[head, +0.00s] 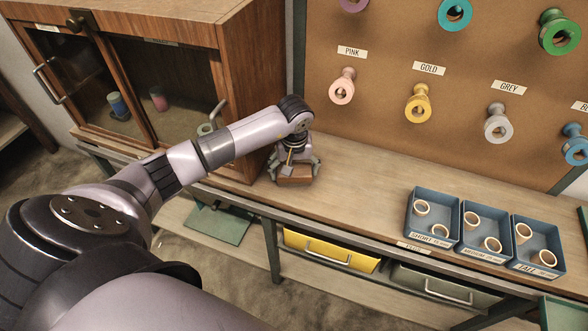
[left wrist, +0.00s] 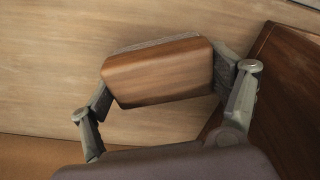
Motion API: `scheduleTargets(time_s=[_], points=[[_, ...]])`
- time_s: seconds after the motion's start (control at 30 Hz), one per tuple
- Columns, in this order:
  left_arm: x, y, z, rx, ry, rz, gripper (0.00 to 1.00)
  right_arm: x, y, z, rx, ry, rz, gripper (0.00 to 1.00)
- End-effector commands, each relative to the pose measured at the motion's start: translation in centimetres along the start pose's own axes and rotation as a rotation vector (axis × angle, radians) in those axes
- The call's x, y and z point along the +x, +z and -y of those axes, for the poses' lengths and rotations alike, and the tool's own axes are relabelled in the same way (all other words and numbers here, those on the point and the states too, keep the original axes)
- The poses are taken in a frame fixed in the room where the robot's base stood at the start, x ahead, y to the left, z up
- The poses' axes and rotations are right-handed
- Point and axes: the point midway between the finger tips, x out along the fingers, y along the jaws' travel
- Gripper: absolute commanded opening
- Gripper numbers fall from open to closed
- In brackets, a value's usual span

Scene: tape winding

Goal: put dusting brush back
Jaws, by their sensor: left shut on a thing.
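The dusting brush (left wrist: 160,72) shows in the left wrist view as a brown wooden block with a thin grey edge along its far side. My left gripper (left wrist: 165,85) is shut on it, with one finger at each end of the block. In the head view the brush (head: 295,174) is under my left gripper (head: 296,165), at the worktop beside the cabinet's right side. I cannot tell whether the brush touches the worktop. My right gripper is not in view.
A wooden cabinet (head: 245,60) with glass doors stands close at the left. A pegboard (head: 390,130) with coloured spools rises behind the worktop (head: 360,180). Blue trays (head: 433,240) with rings stand at the right. The worktop between brush and trays is clear.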

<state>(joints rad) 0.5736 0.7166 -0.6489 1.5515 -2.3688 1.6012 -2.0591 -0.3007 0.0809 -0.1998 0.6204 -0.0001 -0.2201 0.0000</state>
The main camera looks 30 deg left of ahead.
Motion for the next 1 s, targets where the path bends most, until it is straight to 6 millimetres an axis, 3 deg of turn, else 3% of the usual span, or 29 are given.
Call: scheduleTargets(time_s=[0.27, 0.67, 0.77, 1.0], points=[[0.1, 0.0, 0.0, 0.000, 0.000, 0.000, 1.00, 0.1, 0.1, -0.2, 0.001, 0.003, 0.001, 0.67], [-0.3, 0.0, 0.0, 0.000, 0.000, 0.000, 1.00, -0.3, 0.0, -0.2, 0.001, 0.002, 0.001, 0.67], [-1.1, -0.2, 0.0, 0.001, 0.002, -0.003, 1.00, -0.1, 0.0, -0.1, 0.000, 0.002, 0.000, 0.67], [-6.1, -0.2, 0.0, 0.001, 0.002, -0.007, 1.00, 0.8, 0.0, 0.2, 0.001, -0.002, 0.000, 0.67]])
